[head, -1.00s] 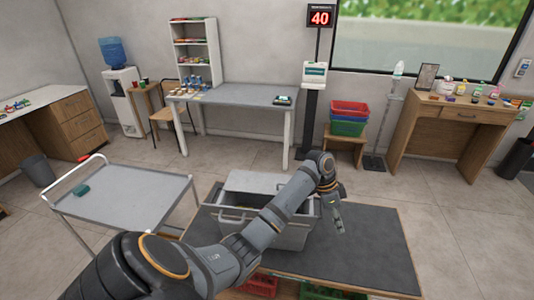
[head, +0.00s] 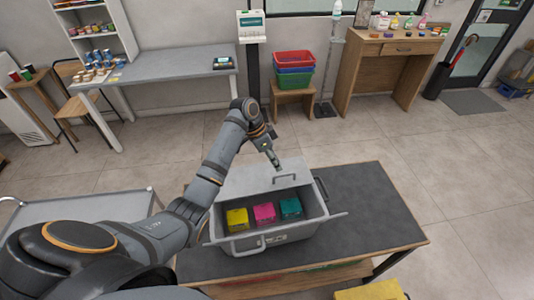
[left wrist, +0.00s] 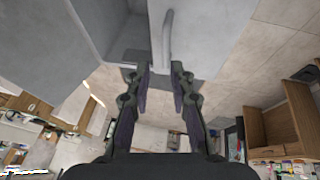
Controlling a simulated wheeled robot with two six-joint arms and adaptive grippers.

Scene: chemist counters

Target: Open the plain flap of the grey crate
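The grey crate (head: 316,232) stands on the dark-topped table, with yellow, magenta and teal boxes showing inside. A light grey flap (head: 245,182) with a bar handle (head: 285,178) shows at its far side; I cannot tell whether it is upright or tilted. A narrow panel edge with another handle (head: 245,246) runs along the near side. My left gripper (head: 277,164) is just above the far flap's top edge. In the left wrist view the flap (left wrist: 195,35) and its handle (left wrist: 167,38) are just beyond the parted, empty fingers (left wrist: 156,75). My right gripper is out of view.
The dark table top (head: 365,205) is clear to the right of the crate. A grey trolley (head: 85,208) stands at the left. A yellow object (head: 370,290) is at the bottom edge. Stacked bins (head: 293,70) sit on a stool behind, with open floor between.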

